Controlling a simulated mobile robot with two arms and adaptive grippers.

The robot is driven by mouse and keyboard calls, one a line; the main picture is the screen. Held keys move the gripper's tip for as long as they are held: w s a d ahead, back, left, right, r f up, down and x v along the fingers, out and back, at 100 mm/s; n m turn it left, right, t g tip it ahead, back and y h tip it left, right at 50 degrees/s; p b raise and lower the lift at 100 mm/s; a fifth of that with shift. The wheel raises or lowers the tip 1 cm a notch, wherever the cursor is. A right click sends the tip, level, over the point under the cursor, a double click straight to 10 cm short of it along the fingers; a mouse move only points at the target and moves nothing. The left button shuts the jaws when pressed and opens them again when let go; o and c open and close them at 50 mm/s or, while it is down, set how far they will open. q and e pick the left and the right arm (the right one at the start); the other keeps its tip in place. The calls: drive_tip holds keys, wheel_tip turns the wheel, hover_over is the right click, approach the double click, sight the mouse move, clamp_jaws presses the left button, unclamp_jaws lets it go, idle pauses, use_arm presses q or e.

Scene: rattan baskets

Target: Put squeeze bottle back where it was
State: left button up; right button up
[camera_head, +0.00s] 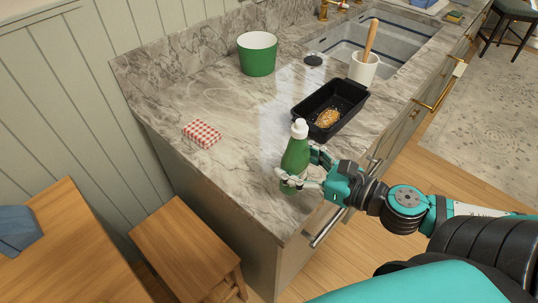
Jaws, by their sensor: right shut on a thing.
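A green squeeze bottle (295,155) with a white cap is at the near part of the marble counter (240,205). It looks almost upright. My right gripper (300,172) reaches in from the right and is shut on the bottle's lower body, with fingers on both sides. The bottle's base is partly hidden by the fingers, so I cannot tell whether it touches the counter. My left gripper is not in view.
A black loaf pan (345,97) holding a brownish item (327,118) stands just behind the bottle. A red checked block (202,134), a green pot (257,55) and a white utensil holder (362,70) stand on the counter. A sink (375,40) lies behind.

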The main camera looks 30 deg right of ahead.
drive_tip(key=shift+w+a+f, duration=0.25)
drive_tip(key=shift+w+f, duration=0.45)
drive_tip(key=shift+w, duration=0.8)
drive_tip(key=shift+w+a+f, duration=0.2)
drive_tip(key=shift+w+f, duration=0.55)
drive_tip(key=shift+w, duration=0.7)
drive_tip(key=shift+w+a+f, duration=0.25)
drive_tip(key=shift+w+f, duration=0.45)
drive_tip(key=shift+w, duration=0.8)
drive_tip(key=shift+f, duration=0.15)
drive_tip(key=o, duration=1.5)
drive_tip(key=shift+s+d, duration=0.25)
drive_tip(key=shift+s, duration=0.35)
drive_tip(key=shift+r+b+v, duration=0.2)
drive_tip(key=shift+b+v, duration=0.1)
drive_tip(key=shift+v, duration=5.15)
